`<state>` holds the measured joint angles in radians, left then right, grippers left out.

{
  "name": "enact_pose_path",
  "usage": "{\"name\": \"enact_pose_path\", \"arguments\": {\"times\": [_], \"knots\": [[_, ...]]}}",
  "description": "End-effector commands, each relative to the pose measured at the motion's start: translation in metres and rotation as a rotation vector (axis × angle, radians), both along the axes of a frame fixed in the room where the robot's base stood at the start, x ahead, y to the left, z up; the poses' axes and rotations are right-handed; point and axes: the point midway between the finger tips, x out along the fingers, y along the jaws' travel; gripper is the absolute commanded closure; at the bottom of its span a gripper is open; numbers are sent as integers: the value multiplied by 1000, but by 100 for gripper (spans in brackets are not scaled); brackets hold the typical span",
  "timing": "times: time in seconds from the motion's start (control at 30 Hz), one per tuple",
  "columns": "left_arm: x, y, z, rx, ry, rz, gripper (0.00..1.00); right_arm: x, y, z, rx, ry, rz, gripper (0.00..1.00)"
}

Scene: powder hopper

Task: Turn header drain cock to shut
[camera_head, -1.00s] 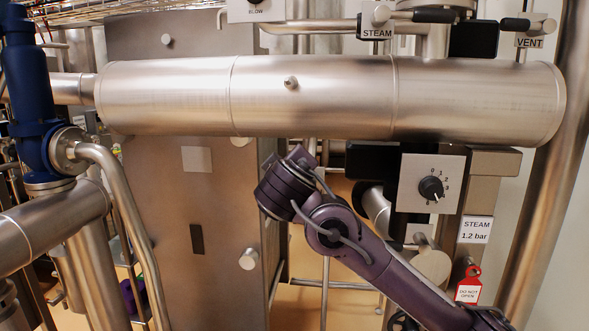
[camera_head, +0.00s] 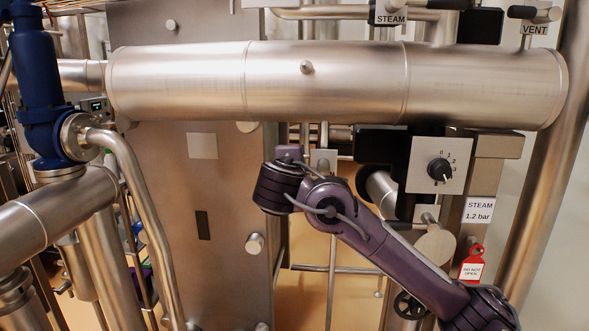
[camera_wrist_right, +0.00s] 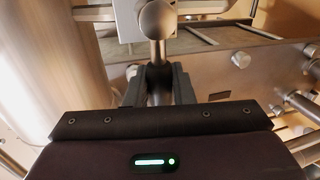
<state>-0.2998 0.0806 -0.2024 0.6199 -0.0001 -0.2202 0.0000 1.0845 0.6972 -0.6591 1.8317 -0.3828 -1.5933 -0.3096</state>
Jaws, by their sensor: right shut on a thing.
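The header (camera_head: 325,85) is the large horizontal steel cylinder across the head view. In the right wrist view, the header drain cock (camera_wrist_right: 157,20) shows a rounded metal body with a narrow stem running down between my fingers. My right gripper (camera_wrist_right: 158,85) is shut on its handle, which the dark fingers mostly hide. A pale plate stands just behind the rounded body. In the head view my purple right arm reaches up under the header, and its wrist hides the gripper's hold. My left gripper is in neither view.
A dial box (camera_head: 438,166), a red tag (camera_head: 472,265) and a "STEAM 1.2 bar" sign (camera_head: 479,210) sit right of my arm. A blue valve (camera_head: 40,90) and curved pipe (camera_head: 140,210) stand left. A tall steel panel (camera_head: 190,230) is behind.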

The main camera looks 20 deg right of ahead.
Motion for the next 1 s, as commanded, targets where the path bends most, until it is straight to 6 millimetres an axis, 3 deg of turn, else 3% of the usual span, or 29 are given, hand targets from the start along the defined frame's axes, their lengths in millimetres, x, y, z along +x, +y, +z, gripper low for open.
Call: {"name": "enact_pose_path", "arguments": {"times": [0.7,0.73,0.8,0.87,1.0], "knots": [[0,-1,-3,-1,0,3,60,0,0,-14,-72,59,-5,100],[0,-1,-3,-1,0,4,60,0,0,-14,-72,59,-5,75],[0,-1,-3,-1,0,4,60,0,0,-14,-71,58,-4,66],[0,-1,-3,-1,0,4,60,0,0,-13,-70,56,-3,59],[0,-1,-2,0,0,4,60,0,0,-11,-66,52,-3,59]]}}
